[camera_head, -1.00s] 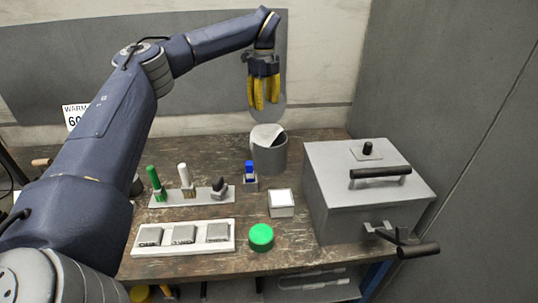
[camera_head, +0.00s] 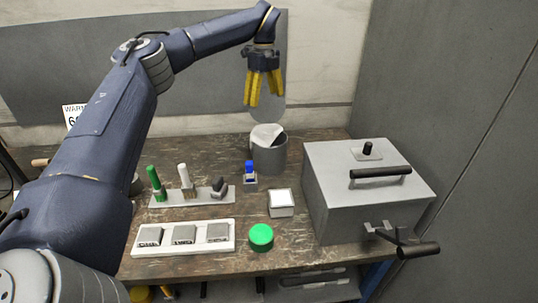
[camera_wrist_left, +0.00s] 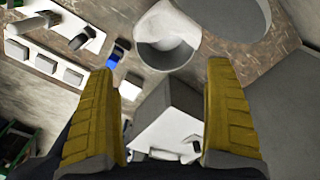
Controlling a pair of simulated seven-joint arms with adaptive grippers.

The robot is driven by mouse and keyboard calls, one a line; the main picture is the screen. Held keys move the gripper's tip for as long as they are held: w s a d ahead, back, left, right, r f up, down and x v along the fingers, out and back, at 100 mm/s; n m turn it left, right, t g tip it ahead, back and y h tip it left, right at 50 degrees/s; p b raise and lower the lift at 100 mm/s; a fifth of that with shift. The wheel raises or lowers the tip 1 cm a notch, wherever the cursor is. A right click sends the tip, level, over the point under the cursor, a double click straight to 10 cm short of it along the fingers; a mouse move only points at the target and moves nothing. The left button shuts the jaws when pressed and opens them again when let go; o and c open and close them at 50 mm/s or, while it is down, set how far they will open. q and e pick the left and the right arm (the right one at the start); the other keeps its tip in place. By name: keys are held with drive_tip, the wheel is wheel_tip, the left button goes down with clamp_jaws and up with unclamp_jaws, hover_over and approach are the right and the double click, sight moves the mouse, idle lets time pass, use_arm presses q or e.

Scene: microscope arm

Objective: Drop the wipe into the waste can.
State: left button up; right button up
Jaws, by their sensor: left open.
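The waste can (camera_head: 269,157) is a grey open-topped cylinder at the back of the bench. The white wipe (camera_head: 266,135) lies in its mouth, with part showing at the rim. In the left wrist view the can (camera_wrist_left: 168,54) is near the top, with the wipe (camera_wrist_left: 169,26) in its opening. My left gripper (camera_head: 264,104) has yellow fingers and hangs above the can, apart from it. Its fingers are spread wide, and nothing is between them in the left wrist view (camera_wrist_left: 165,118). My right gripper does not show.
A grey box with black handles (camera_head: 368,190) stands right of the can.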

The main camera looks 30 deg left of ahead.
use_arm(q)
drive_tip(key=shift+r, duration=2)
wheel_tip(320, 180, up, 12)
drive_tip(key=shift+w, duration=0.1)
